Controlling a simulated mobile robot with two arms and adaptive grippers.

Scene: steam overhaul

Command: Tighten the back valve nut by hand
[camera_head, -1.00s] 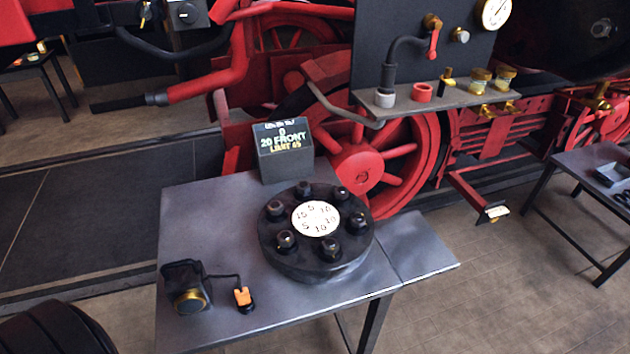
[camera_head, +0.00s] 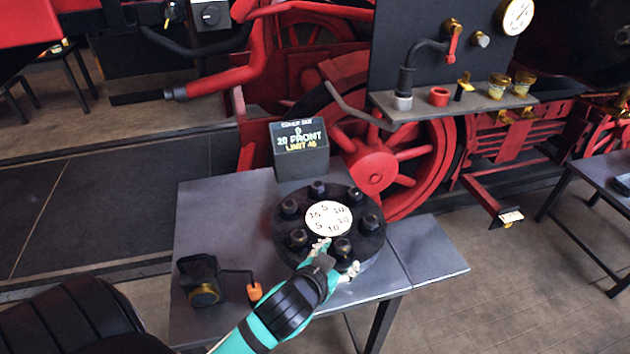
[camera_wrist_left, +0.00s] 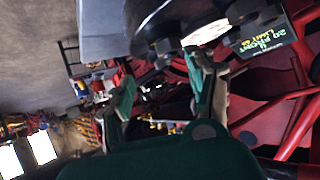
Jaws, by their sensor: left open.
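A round black cover (camera_head: 283,240) with a white numbered disc (camera_head: 329,218) lies on the table. Several dark nuts ring the disc. The rearmost nut (camera_head: 318,188) stands at the far edge, clear of my gripper. My left gripper (camera_head: 337,259) is open at the cover's near side, its fingers close to the front nut (camera_head: 342,247). I cannot tell whether they touch it. In the left wrist view the fingers (camera_wrist_left: 160,70) are spread, with the dark cover (camera_wrist_left: 150,22) beyond them. My right gripper is not in view.
A display box (camera_head: 302,148) reading "20 FRONT" and "LIMIT 45" stands behind the cover on the grey table (camera_head: 222,215). A dark lamp-like device (camera_head: 200,280) and an orange-topped piece (camera_head: 254,291) lie at left. A panel with a shelf (camera_head: 455,105) and red wheels stand behind.

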